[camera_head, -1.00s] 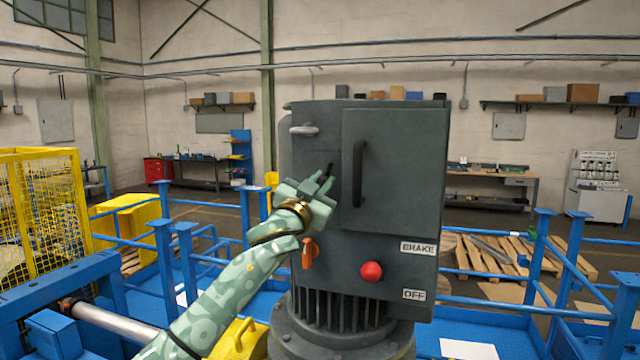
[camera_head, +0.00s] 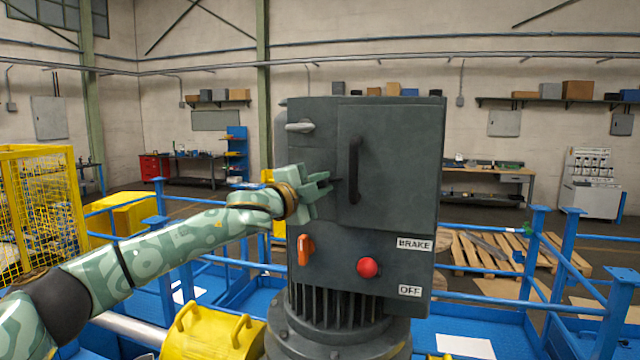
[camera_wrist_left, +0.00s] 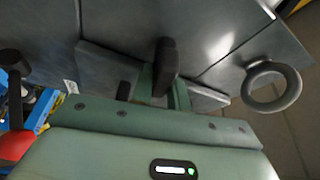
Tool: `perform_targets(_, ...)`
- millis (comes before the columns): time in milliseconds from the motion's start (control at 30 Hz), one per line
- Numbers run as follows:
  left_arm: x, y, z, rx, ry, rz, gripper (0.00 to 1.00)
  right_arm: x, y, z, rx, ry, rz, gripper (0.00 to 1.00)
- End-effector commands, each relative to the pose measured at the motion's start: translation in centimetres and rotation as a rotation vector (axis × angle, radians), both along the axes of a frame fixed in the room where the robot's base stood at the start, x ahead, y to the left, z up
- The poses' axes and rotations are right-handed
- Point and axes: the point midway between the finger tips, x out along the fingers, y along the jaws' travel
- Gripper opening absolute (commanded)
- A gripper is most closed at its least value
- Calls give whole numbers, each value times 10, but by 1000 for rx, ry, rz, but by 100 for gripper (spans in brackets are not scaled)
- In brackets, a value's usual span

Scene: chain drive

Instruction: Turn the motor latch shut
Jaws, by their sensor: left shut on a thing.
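The dark grey motor cabinet (camera_head: 312,220) stands in the middle of the head view, its door (camera_head: 395,170) flush with the front. My left gripper (camera_head: 322,181) is at the cabinet front, left of the door, shut on the small black latch (camera_head: 336,181). The latch's tip shows past the fingers, pointing right at the door's left edge; the rest is hidden by the fingers. In the left wrist view the black latch (camera_wrist_left: 166,62) stands between the green fingers. My right gripper is not in view.
A black door handle (camera_head: 354,170) stands out just right of the gripper. A grey lifting ring (camera_head: 299,127) sits above, an orange lever (camera_head: 304,250) below. A red button (camera_head: 368,267) is lower right. Blue railings (camera_head: 215,260) surround the motor.

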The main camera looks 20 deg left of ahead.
Motion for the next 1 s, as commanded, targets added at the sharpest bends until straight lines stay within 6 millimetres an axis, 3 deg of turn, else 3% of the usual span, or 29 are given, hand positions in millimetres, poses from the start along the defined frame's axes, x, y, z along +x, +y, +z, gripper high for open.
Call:
perform_targets(400, 0, -1, -3, 222, -7, -1, 0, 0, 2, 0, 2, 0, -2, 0)
perform_targets(1000, 0, -2, -6, 265, -8, -3, 0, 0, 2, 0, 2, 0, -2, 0)
